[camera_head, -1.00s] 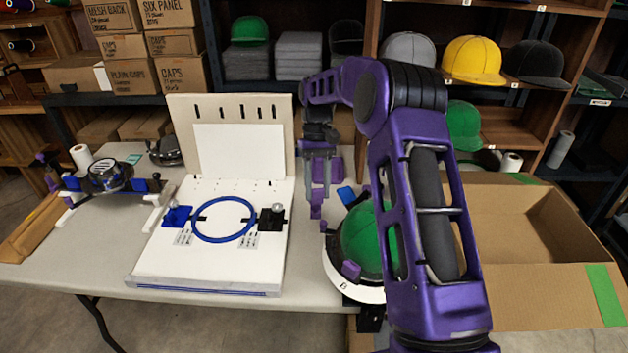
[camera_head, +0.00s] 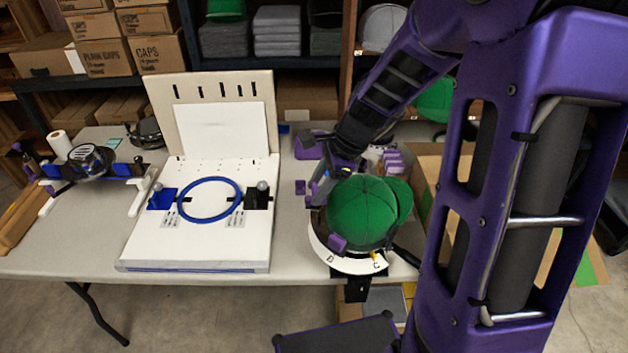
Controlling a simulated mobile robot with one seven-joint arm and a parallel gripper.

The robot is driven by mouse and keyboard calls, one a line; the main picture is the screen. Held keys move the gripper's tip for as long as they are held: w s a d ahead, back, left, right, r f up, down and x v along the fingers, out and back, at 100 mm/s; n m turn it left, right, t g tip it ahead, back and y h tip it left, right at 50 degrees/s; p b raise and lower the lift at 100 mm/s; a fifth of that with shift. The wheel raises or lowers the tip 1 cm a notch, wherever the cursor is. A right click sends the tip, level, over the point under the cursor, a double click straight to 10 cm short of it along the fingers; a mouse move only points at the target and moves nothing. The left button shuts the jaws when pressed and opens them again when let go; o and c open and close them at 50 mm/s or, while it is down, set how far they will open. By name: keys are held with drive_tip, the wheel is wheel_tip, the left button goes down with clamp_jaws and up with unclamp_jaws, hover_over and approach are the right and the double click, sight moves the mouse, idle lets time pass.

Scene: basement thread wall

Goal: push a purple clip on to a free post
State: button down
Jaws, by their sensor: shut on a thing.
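A green cap (camera_head: 362,215) sits on a round holder with a white lettered rim (camera_head: 345,264) at the table's front right. A purple clip (camera_head: 338,243) is at the front of the cap's lower edge. A small yellow piece (camera_head: 377,257) shows to its right, by the letter C. My gripper (camera_head: 318,192) is at the left side of the cap, low and partly hidden by my own arm. It is shut on a small purple clip (camera_head: 311,203). I cannot tell whether that clip touches a post; the posts on this side are hidden or too small to make out.
A white board with a blue hoop (camera_head: 240,205) lies left of the cap holder. A purple box (camera_head: 307,147) and several purple striped pieces (camera_head: 393,160) are behind the cap. An open cardboard box (camera_head: 428,160) is to the right, partly behind my arm.

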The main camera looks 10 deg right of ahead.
drive_tip(key=shift+f, duration=0.2)
drive_tip(key=f+b, duration=0.4)
drive_tip(key=f, duration=0.1)
drive_tip(key=shift+w+d+b, duration=0.1)
drive_tip(key=shift+w+b, duration=0.25)
drive_tip(key=shift+b, duration=0.05)
drive_tip(key=shift+w+f+b, duration=0.25)
drive_tip(key=shift+f+b, duration=0.25)
drive_tip(key=shift+f, duration=0.65)
drive_tip(key=shift+f, duration=0.3)
drive_tip(key=shift+w+f, duration=0.1)
drive_tip(key=shift+f, duration=0.15)
drive_tip(key=shift+c, duration=1.9)
unclamp_jaws()
